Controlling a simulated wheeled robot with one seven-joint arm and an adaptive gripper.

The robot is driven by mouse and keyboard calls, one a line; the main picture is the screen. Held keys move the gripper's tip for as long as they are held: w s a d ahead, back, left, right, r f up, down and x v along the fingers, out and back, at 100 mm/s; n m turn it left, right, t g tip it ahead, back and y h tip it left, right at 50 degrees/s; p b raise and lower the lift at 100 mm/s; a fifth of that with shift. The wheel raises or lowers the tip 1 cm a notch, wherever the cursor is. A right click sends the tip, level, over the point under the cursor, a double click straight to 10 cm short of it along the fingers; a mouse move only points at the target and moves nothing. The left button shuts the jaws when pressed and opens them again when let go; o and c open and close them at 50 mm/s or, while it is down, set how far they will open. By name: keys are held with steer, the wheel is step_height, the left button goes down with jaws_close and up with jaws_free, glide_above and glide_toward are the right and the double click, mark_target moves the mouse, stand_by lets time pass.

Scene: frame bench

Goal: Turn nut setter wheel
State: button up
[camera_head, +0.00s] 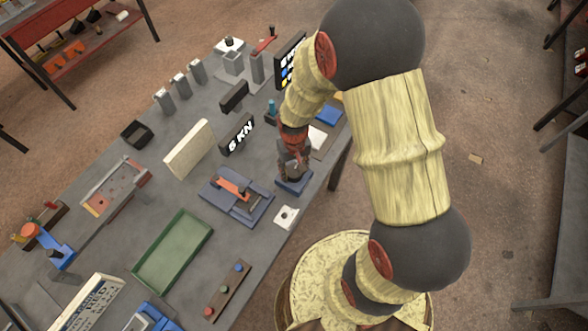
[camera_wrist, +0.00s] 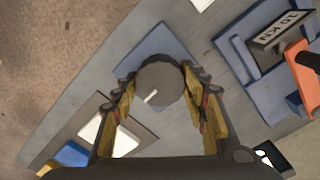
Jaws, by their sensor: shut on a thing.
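The nut setter wheel (camera_wrist: 158,76) is a dark grey round knob with a white pointer line, seen from above in the wrist view. It sits on a blue square base (camera_wrist: 160,42), and the pointer points toward the lower left in that view. My gripper (camera_wrist: 161,88) has one finger on each side of the wheel and is shut on it. In the head view my gripper (camera_head: 293,160) is over the blue base (camera_head: 294,186) near the bench's right edge. The wheel is mostly hidden there by my gripper.
A blue fixture with an orange lever (camera_head: 236,188) stands left of the wheel. A white block with a round hole (camera_head: 287,217) lies in front. A green tray (camera_head: 173,251) and a three-button strip (camera_head: 228,291) are farther left on the bench.

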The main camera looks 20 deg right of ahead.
mark_target(294, 170)
steer(key=m, duration=0.6)
steer(key=shift+m, duration=0.3)
stand_by(0.5)
steer(key=o, duration=1)
steer(key=shift+o, duration=0.8)
steer(key=shift+r, duration=0.1)
step_height(294, 170, up, 12)
